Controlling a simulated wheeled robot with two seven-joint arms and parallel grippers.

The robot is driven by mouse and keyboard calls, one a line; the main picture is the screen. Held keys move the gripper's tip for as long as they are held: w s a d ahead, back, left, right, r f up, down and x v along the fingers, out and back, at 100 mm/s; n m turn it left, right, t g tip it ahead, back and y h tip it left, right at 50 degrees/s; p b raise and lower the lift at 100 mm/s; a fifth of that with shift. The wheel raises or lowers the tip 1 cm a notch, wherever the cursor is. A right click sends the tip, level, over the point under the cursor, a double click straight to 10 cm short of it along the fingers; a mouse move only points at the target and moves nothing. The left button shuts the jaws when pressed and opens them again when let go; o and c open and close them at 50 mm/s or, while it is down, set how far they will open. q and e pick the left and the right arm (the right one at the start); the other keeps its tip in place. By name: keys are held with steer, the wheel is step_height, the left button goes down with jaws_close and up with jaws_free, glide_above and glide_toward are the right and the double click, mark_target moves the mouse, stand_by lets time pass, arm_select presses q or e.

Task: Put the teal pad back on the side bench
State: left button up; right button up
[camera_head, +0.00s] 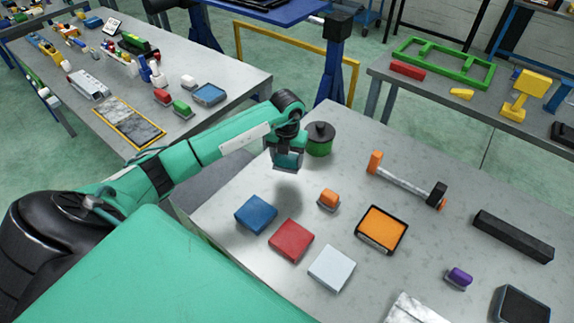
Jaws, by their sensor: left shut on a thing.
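My left gripper (287,150) reaches in from the left and points down over the far left part of the bench in front of me. It is shut on the teal pad (288,161), which it holds above the bench top, with a dark shadow on the surface below. The gripper's fingers partly hide the pad. One bench (240,82) stands at the left and another bench (400,92) at the back right; I cannot tell which is the side bench. My right gripper is not in view.
A green-and-black round container (320,139) stands close right of the gripper.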

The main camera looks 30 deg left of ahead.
arm_select(q)
step_height(320, 180, down, 2)
step_height(320, 180, down, 4)
steer(key=shift+r+p, duration=0.25)
steer(key=shift+p, duration=0.45)
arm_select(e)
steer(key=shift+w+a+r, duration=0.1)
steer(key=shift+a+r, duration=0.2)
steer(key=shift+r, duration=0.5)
arm_select(q)
steer(key=shift+f, duration=0.15)
steer(key=o, duration=1)
steer(key=shift+c, duration=0.2)
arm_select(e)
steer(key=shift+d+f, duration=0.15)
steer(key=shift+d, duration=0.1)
